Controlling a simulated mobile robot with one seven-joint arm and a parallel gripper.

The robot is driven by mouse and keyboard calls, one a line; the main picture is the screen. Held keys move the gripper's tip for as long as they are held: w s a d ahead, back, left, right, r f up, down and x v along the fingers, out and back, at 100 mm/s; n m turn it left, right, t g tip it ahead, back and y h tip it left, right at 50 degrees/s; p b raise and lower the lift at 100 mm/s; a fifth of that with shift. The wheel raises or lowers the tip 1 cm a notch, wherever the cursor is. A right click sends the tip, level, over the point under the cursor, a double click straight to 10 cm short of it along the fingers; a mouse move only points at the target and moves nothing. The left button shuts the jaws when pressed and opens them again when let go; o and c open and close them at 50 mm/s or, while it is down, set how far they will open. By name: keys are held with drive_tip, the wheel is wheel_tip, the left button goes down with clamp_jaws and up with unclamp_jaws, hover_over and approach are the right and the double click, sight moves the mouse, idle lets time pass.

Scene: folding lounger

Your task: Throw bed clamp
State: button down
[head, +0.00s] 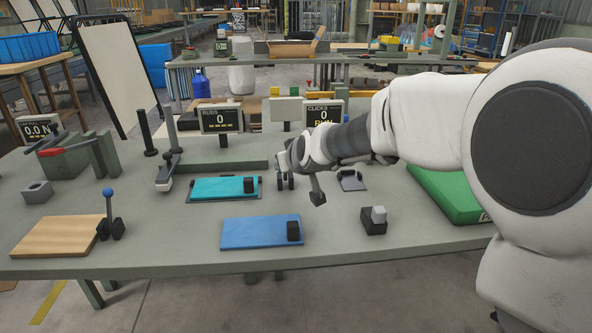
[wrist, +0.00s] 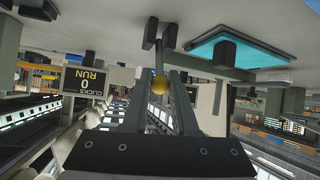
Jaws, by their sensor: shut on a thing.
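The clamp's lever shows in the wrist view as a dark rod with a yellow ball (wrist: 159,85), rising from a black two-cheek bracket (wrist: 151,32). In the head view, the black bracket (head: 291,181) stands just right of the teal board (head: 214,188); its ball is hidden there by my gripper. My gripper (head: 285,160) reaches over the bracket, and in the wrist view its fingers (wrist: 160,90) are shut on the yellow ball at the lever's end. The teal board with its black block also shows in the wrist view (wrist: 258,45), upside down.
A wooden board (head: 60,236) with a blue-ball lever (head: 108,205) is at front left. A blue board (head: 258,232) and a black switch box (head: 374,222) stand near the front edge. Displays (head: 221,120) stand at the back. A green box (head: 443,190) is at right.

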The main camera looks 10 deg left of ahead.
drive_tip(key=shift+s, duration=0.1)
idle(0.4)
drive_tip(key=c, duration=0.7)
unclamp_jaws()
drive_tip(key=p+v, duration=1.3)
drive_tip(key=v, duration=0.4)
drive_tip(key=shift+s+f+p, duration=0.2)
drive_tip(key=shift+s+p, duration=0.15)
drive_tip(key=shift+p, duration=0.05)
drive_tip(key=shift+d, duration=0.15)
